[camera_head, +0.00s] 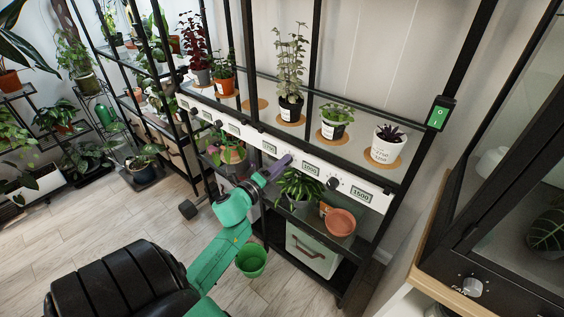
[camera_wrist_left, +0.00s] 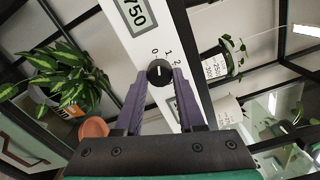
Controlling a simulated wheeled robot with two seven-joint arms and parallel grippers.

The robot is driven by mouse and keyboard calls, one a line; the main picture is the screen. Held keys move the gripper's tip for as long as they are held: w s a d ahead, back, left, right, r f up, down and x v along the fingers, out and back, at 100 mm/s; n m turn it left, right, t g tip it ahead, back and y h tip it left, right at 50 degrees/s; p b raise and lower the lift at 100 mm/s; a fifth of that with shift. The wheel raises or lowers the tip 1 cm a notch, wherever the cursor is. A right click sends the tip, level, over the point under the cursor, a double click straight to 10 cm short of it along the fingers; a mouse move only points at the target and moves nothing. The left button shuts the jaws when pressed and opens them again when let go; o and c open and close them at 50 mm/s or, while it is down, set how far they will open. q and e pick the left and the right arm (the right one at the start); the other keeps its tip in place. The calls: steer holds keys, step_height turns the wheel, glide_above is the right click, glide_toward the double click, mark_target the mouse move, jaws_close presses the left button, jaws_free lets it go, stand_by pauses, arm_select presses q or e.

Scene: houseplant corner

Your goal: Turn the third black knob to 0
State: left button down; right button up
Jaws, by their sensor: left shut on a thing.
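The white control strip (camera_head: 378,201) along the shelf edge carries several black knobs and small displays. My left gripper (camera_wrist_left: 160,84), with purple fingers, is shut on one black knob (camera_wrist_left: 160,71) on this strip, a finger on each side. In the head view my left gripper (camera_head: 284,162) hides that knob. The marks 0, 1 and 2 show around the held knob in the wrist view. Its white pointer line points roughly upward there, toward the 0 and 1 side; the exact setting is hard to tell. Another black knob (camera_head: 333,184) sits to the right.
Potted plants on cork mats stand on the glass shelf above the strip. A leafy plant (camera_head: 298,186) and a terracotta pot (camera_head: 340,222) stand just below, close to my gripper. A green box (camera_head: 310,252) and a green pot (camera_head: 251,260) are lower. The floor at left front is free.

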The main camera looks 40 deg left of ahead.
arm_select(q)
steer(key=shift+n+p, duration=0.3)
steer(key=shift+n, duration=0.5)
steer(key=c, duration=0.5)
jaws_free()
steer(key=s+b, duration=0.1)
steer(key=s, duration=1.3)
steer(key=shift+s+d, duration=0.15)
steer(key=shift+s, duration=0.15)
